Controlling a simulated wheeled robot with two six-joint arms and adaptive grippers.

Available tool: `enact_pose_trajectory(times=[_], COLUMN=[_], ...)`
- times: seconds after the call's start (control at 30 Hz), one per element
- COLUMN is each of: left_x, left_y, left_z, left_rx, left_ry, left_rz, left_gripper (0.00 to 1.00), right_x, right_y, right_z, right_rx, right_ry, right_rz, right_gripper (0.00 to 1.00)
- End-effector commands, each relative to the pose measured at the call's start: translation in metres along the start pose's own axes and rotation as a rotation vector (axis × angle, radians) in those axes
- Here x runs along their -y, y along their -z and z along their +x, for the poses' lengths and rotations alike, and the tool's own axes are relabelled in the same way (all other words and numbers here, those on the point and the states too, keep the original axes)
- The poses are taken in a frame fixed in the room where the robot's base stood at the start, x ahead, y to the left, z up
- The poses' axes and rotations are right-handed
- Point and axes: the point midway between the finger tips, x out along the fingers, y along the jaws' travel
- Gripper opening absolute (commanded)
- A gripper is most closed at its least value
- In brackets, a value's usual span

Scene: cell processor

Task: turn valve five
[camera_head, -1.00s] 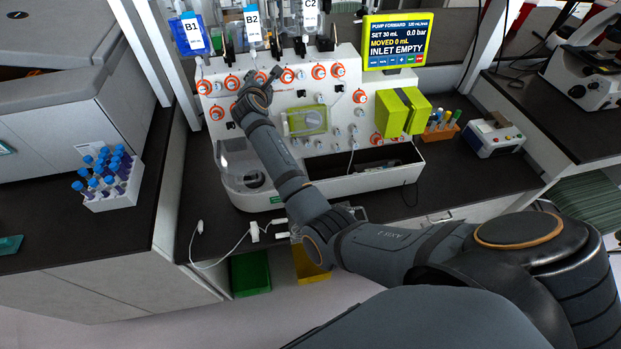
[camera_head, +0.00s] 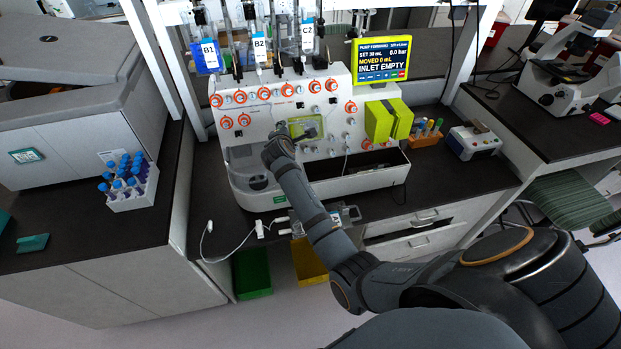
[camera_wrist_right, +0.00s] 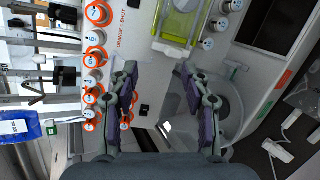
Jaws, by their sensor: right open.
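The white cell processor (camera_head: 345,185) stands on the bench. A row of knobs with orange rings, the valves (camera_head: 264,93), runs along its upper front; the valves also show at left in the right wrist view (camera_wrist_right: 95,36). My right gripper (camera_head: 279,135) is in front of the panel, below the valve row and near the yellow-green window. In the right wrist view its fingers (camera_wrist_right: 158,72) are spread with nothing between them, apart from the knobs. My left gripper is not in view.
A screen (camera_head: 382,60) reads "INLET EMPTY" and "0.0 bar". Bags B1 (camera_head: 208,55), B2 (camera_head: 260,48) and C2 (camera_head: 307,38) hang above. Yellow-green blocks (camera_head: 380,121) stick out at right. A tube rack (camera_head: 135,190) stands left.

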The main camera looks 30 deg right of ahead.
Motion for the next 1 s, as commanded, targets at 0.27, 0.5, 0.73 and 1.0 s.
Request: enact_pose_trajectory(times=[0.27, 0.5, 0.73, 1.0], left_x=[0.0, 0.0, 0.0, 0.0], left_y=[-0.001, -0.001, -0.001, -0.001], left_z=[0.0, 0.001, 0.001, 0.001], left_rx=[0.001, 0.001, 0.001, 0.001], left_ry=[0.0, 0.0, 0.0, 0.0], left_rz=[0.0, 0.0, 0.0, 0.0], left_gripper=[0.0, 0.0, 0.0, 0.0], right_x=[0.061, 0.108, 0.135, 0.141], right_y=[-0.016, -0.026, -0.031, -0.032], right_z=[-0.021, -0.044, -0.06, -0.064], right_rx=[-0.005, -0.004, 0.001, 0.002], right_ry=[0.117, 0.216, 0.279, 0.294], right_rz=[0.239, 0.435, 0.551, 0.578], right_gripper=[0.48, 0.48, 0.48, 0.48])
